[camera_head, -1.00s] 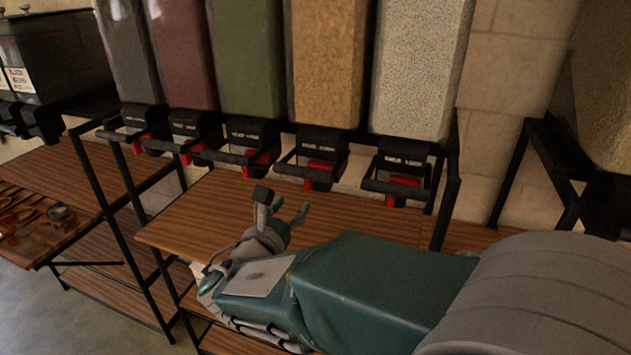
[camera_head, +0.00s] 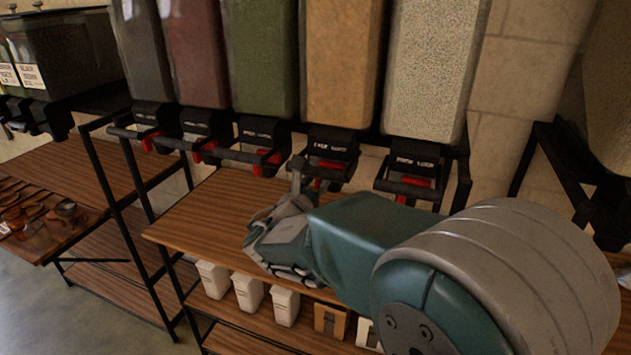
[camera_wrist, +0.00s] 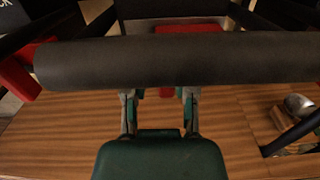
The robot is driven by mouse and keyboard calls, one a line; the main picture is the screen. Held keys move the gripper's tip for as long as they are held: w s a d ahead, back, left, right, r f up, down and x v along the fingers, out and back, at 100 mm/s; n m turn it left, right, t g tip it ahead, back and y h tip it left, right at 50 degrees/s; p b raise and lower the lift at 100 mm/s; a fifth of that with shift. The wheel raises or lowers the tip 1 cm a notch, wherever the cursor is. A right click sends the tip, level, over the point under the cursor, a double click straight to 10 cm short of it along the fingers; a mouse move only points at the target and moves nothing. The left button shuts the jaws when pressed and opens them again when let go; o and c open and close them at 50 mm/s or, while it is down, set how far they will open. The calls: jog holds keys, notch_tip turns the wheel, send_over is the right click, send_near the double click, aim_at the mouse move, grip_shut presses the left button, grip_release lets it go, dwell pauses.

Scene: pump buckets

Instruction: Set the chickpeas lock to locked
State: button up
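Several tall dispensers stand in a row, each with a black valve, handle bar and red lock piece. Their labels are too blurred for me to tell which holds chickpeas. My gripper (camera_head: 298,172) is just left of the valve under the orange-tan dispenser (camera_head: 341,60). In the wrist view my gripper (camera_wrist: 160,100) has its two fingers apart, with their tips partly hidden by a thick black handle bar (camera_wrist: 180,62). A red lock piece (camera_wrist: 190,28) shows above the bar, with red also below it between the fingertips. I cannot tell whether the fingers touch it.
Another red piece (camera_wrist: 18,72) is at the left in the wrist view. The speckled beige dispenser (camera_head: 432,65) is to the right. A wooden shelf (camera_head: 190,222) lies below the valves, with white containers (camera_head: 248,290) underneath. Black rack posts stand at the left.

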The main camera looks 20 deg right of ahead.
jog(key=shift+d+r, duration=0.1)
jog(key=shift+d, duration=0.2)
grip_shut()
jog(key=shift+s+d, duration=0.75)
jog(key=shift+d, duration=0.25)
jog(key=o, duration=0.6)
grip_release()
jog(key=shift+o, duration=0.8)
jog(key=shift+d, duration=0.25)
jog(key=v, duration=1.2)
jog(key=shift+w, duration=0.1)
